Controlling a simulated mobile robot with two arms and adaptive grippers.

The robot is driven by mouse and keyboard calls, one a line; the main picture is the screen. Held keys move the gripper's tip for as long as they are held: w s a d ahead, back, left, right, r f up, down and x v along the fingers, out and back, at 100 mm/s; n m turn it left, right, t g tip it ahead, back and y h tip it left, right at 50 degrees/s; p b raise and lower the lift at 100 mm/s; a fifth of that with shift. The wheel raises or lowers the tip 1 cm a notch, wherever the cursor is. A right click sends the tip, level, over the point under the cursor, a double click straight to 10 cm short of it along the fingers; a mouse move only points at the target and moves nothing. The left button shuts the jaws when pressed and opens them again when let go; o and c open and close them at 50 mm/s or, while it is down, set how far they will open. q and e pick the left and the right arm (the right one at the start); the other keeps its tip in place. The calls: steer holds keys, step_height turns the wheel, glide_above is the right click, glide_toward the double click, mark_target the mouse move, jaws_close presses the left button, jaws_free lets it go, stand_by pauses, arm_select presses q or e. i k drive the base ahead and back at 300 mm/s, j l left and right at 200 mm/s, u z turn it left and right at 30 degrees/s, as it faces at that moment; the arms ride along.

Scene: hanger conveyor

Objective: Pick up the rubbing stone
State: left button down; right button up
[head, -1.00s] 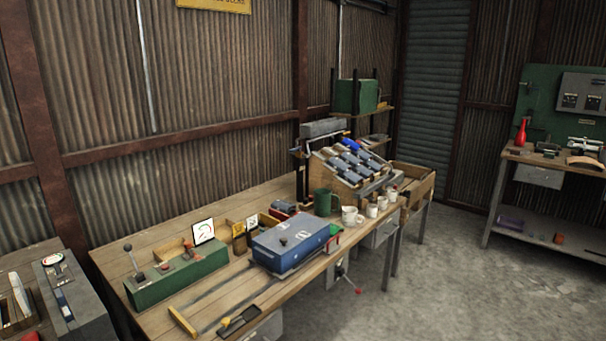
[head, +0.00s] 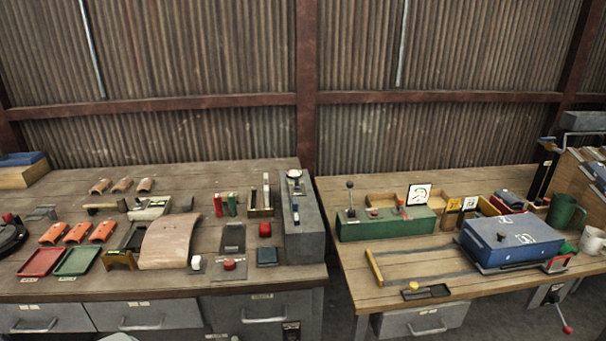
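I cannot tell for sure which object is the rubbing stone. On the left bench (head: 215,170), a small dark block (head: 267,256) lies near the front edge at the foot of a grey metal unit (head: 304,230). A flat dark grey piece (head: 232,238) lies just left of it. A red-knobbed item on a plate (head: 229,270) is at the front edge. Neither of my grippers is in view.
A curved tan panel (head: 170,241), orange curved pieces (head: 78,233), a red tray (head: 41,262) and a green tray (head: 78,261) crowd the left bench. The right bench (head: 350,200) holds a green control box (head: 385,224) and a blue case (head: 510,240). A gap separates the benches.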

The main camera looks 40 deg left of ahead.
mark_target(187, 205)
steer(key=u, duration=2.25)
steer(key=i+j, duration=0.15)
